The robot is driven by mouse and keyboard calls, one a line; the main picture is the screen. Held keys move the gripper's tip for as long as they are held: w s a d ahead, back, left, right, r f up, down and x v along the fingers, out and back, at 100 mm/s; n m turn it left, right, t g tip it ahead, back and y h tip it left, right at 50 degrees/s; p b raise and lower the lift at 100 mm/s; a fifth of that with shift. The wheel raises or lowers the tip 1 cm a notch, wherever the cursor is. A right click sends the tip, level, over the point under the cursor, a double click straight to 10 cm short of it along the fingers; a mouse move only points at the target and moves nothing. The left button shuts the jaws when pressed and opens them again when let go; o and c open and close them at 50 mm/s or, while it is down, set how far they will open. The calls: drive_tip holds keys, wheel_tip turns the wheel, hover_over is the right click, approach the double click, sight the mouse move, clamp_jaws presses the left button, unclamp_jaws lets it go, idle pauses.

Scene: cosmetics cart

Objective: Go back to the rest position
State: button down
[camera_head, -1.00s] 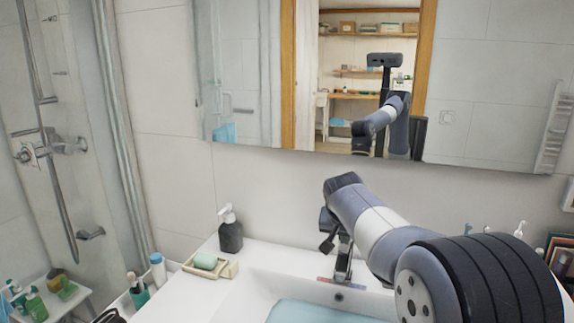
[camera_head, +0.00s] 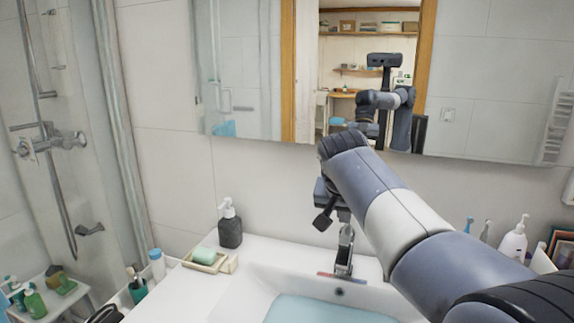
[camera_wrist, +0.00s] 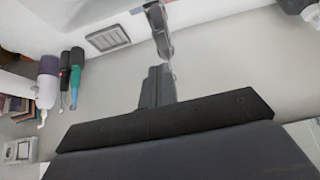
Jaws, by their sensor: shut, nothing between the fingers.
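My arm reaches from the lower right of the head view up over the washbasin. My gripper (camera_head: 323,220) hangs at its end, dark and small, in front of the wall and close to the tap in the picture. In the wrist view my gripper (camera_wrist: 157,84) shows as dark fingers together above the black bar of its body. It is shut with nothing held. The tap (camera_head: 345,250) stands at the back of the basin; I cannot tell the exact gap between it and my gripper.
A dark soap dispenser (camera_head: 230,226) and a soap dish (camera_head: 222,264) with green soap stand left of the basin (camera_head: 262,273). A white pump bottle (camera_head: 513,243) and toothbrushes (camera_head: 468,226) are at the right. The mirror (camera_head: 250,70) hangs behind my arm.

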drive_tip(key=x, duration=1.1)
drive_tip(key=shift+f, duration=0.2)
drive_tip(key=shift+w+r+p, duration=0.15)
drive_tip(key=shift+r+p, duration=0.55)
drive_tip(key=shift+p, duration=0.2)
drive_tip(key=p, duration=0.1)
drive_tip(key=r+p, duration=0.1)
drive_tip(key=shift+w+d+g+p, duration=0.15)
drive_tip(key=shift+w+g+p, duration=0.15)
drive_tip(key=shift+w, duration=0.1)
drive_tip(key=r+g+p, duration=0.1)
drive_tip(key=p, duration=0.3)
drive_tip(key=w+r+g+y+p, duration=0.1)
drive_tip(key=p, duration=0.2)
drive_tip(key=shift+w+d+p, duration=0.2)
drive_tip(key=shift+p, duration=0.15)
drive_tip(key=shift+w, duration=0.15)
wheel_tip(320, 180, up, 3)
drive_tip(key=w+b, duration=0.1)
drive_tip(key=w, duration=0.1)
wheel_tip(320, 180, up, 9)
hover_over(345, 241)
drive_tip(key=s, duration=0.2)
drive_tip(key=shift+a+r+b, duration=0.1)
drive_tip(key=shift+r+b, duration=0.1)
drive_tip(key=shift+b, duration=0.25)
drive_tip(key=shift+s, duration=0.1)
